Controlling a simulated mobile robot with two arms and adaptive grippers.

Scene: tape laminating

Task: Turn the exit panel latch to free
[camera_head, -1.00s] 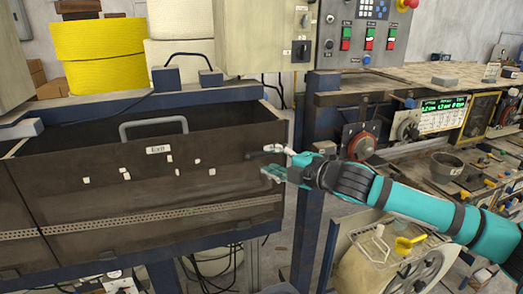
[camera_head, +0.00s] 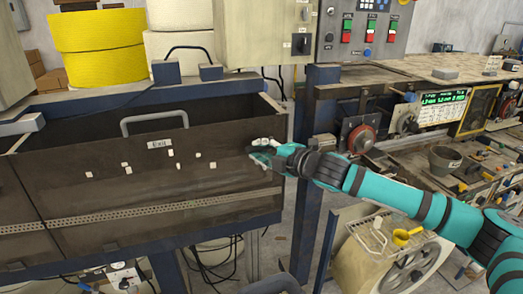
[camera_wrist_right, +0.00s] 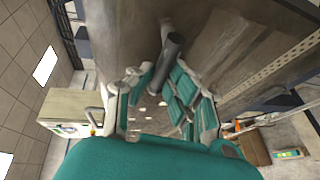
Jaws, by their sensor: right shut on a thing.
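The brown exit panel (camera_head: 120,205) with its white "Exit" label (camera_head: 160,144) and grey bar handle (camera_head: 154,120) stands upright at the left of the head view. My right gripper (camera_head: 262,153) is at the panel's upper right end, shut on the latch. In the right wrist view the latch is a dark grey cylindrical handle (camera_wrist_right: 172,48) rising between my right fingers (camera_wrist_right: 163,98). Its far end sticks out past the fingertips. The latch's pivot is hidden by the fingers. The latch hardly shows in the head view. My left gripper is not in view.
A blue post (camera_head: 308,190) stands just right of the panel.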

